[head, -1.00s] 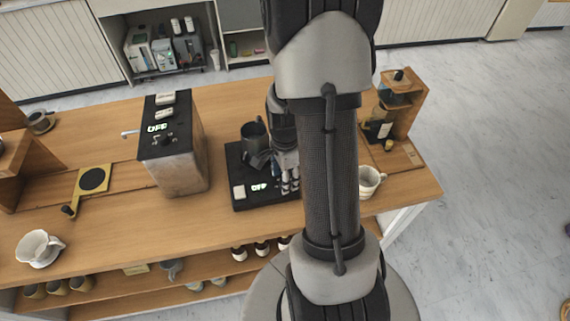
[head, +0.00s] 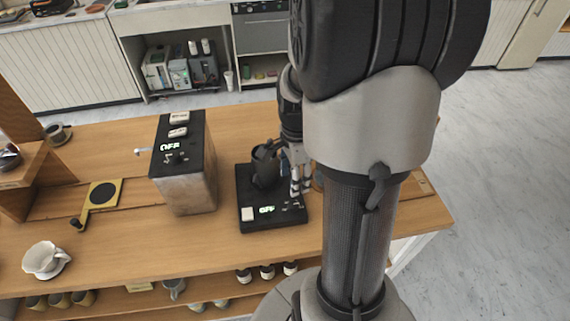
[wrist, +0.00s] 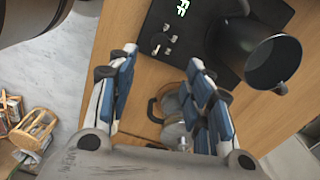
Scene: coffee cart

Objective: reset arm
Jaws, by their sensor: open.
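My gripper (head: 299,182) hangs over the right part of the black scale (head: 275,219) in the head view, beside a dark pitcher (head: 265,168). In the wrist view my gripper (wrist: 160,95) shows its two blue-and-white padded fingers wide apart, with nothing clamped between them. The dark pitcher (wrist: 273,62) also shows there, open-topped, to the right of the fingers and apart from them. It stands on the scale. My arm covers much of the right side of the head view.
A boxy machine with an OFF display (head: 185,178) stands left of the scale. A rounded handled object (wrist: 172,105) shows beyond the fingers. Bare wood (head: 130,240) lies at the front.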

